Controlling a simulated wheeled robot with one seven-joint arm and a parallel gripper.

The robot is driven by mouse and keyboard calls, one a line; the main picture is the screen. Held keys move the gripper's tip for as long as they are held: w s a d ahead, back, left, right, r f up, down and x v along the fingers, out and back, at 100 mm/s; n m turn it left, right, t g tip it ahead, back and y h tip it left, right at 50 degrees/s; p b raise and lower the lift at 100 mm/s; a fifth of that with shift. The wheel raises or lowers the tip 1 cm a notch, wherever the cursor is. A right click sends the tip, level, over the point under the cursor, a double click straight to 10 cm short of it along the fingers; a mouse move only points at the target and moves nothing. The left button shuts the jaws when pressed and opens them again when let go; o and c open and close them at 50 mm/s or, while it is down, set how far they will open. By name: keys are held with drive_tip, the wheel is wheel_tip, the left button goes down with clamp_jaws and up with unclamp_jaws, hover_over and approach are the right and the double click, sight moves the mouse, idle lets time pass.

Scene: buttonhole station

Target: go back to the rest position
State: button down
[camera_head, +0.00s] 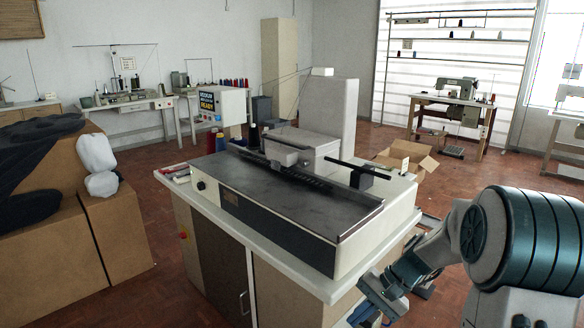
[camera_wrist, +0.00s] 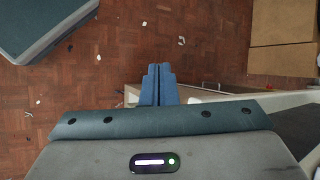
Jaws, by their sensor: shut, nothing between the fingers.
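My gripper (camera_wrist: 158,70) shows in the wrist view with its two blue fingers side by side and touching, nothing between them. It is over the parquet floor. In the head view my arm comes in from the right and its end hangs low, in front of the right front corner of the buttonhole station (camera_head: 285,190). The fingertips are hard to make out there. The station is a long grey and white machine with a dark flat bed, on a white-topped cabinet (camera_head: 240,255).
Brown boxes (camera_head: 110,235) with dark cloth and a white bundle (camera_head: 98,165) stand at the left. An open carton (camera_head: 408,155) lies behind the station. Sewing machines (camera_head: 460,100) stand along the walls. Small scraps dot the floor. Floor between boxes and station is clear.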

drive_tip(key=s+r+n+t+h+p, duration=0.3)
drive_tip(key=s+r+n+h+p, duration=0.2)
drive_tip(key=s+r+p, duration=0.7)
drive_tip(key=s+r+h, duration=0.2)
drive_tip(key=s+r, duration=0.3)
drive_tip(key=r, duration=0.5)
drive_tip(key=shift+n+h, duration=0.3)
drive_tip(key=c, duration=1.8)
unclamp_jaws()
drive_tip(key=shift+s+t, duration=0.25)
drive_tip(key=shift+t, duration=0.05)
drive_tip(key=o, duration=0.4)
drive_tip(key=shift+c, duration=0.2)
drive_tip(key=shift+a, duration=0.1)
